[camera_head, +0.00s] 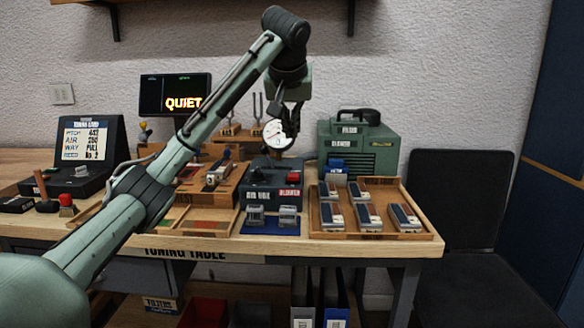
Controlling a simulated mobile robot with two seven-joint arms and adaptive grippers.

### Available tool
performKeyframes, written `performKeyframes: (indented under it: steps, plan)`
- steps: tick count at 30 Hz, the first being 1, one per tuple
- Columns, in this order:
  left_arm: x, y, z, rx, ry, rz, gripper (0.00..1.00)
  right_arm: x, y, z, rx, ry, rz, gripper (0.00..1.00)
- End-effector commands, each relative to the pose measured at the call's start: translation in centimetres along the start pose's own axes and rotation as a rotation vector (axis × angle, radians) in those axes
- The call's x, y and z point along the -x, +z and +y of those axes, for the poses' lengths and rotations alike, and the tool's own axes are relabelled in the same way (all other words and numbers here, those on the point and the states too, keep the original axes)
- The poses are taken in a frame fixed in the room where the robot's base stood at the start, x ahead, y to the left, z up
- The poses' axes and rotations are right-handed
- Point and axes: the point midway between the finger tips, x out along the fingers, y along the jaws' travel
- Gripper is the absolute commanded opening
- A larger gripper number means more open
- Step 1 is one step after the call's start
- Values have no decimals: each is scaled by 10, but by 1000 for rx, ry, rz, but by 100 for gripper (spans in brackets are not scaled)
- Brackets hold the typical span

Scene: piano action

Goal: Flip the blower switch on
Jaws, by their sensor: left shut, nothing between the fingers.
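The dark control box (262,182) stands near the middle of the table, with a label reading AIR VAL and a red label that seems to read BLOWER. A red switch (293,177) sits on its right part, above the red label; whether it is on or off is too small to tell. My left gripper (292,130) is shut and empty, pointing down above the box. In this view it overlaps the edge of a round white dial (276,136); I cannot tell whether they touch. My right gripper is not in view.
A green blower unit (385,158) stands behind on the right. A wooden tray (400,233) with several small blocks lies at the front right. Two grey pieces rest on a blue mat (270,229) before the box. A screen (148,94) reading QUIET stands behind my arm.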

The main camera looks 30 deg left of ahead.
Motion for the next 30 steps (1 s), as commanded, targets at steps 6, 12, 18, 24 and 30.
performKeyframes:
  steps: [6,12,18,24,30]
  plan:
    - [-41,5,2,1,3,-13,0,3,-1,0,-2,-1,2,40]
    - [-63,4,3,2,6,-10,0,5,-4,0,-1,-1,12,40]
    - [-92,6,2,0,2,-11,0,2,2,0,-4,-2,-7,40]
    - [-108,24,-1,-1,-2,-4,0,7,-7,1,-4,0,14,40]
    - [-114,30,-1,0,-1,-4,0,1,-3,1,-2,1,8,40]
